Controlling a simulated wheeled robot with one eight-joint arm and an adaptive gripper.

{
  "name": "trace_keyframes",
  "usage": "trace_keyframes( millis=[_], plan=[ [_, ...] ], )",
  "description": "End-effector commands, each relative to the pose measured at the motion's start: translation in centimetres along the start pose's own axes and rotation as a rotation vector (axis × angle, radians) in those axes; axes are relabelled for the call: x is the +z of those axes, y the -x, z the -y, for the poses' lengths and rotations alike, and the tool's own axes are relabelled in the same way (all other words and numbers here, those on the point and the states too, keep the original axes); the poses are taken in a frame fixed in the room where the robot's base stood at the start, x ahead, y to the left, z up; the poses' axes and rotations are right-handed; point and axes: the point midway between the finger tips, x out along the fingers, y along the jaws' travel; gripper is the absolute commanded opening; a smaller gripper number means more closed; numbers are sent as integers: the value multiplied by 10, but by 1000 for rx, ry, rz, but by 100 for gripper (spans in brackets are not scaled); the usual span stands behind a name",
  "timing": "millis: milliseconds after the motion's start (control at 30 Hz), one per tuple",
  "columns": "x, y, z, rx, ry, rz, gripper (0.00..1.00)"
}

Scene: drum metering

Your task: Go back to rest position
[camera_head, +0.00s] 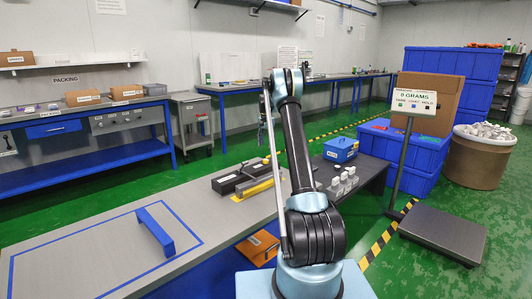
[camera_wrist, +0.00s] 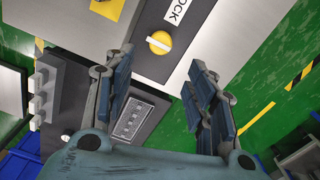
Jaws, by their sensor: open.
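My arm rises through the middle of the head view and bends at an elbow near the top. The forearm and gripper are mostly hidden behind the upper arm there. In the wrist view my gripper (camera_wrist: 160,60) is open, with its two blue-padded fingers spread apart and nothing between them. It hangs above a dark panel with a yellow round knob (camera_wrist: 160,42) and a white label.
Green floor lies open between benches.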

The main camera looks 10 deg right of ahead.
Motion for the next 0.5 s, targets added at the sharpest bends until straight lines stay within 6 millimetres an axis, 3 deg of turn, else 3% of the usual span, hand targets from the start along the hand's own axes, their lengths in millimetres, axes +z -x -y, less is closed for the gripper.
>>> trace_keyframes(
  millis=[200, 500],
  plan=[
    [0, 12, 0, 0, 0, 0, 51],
    [0, 13, 0, 0, 0, 0, 51]
  ],
)
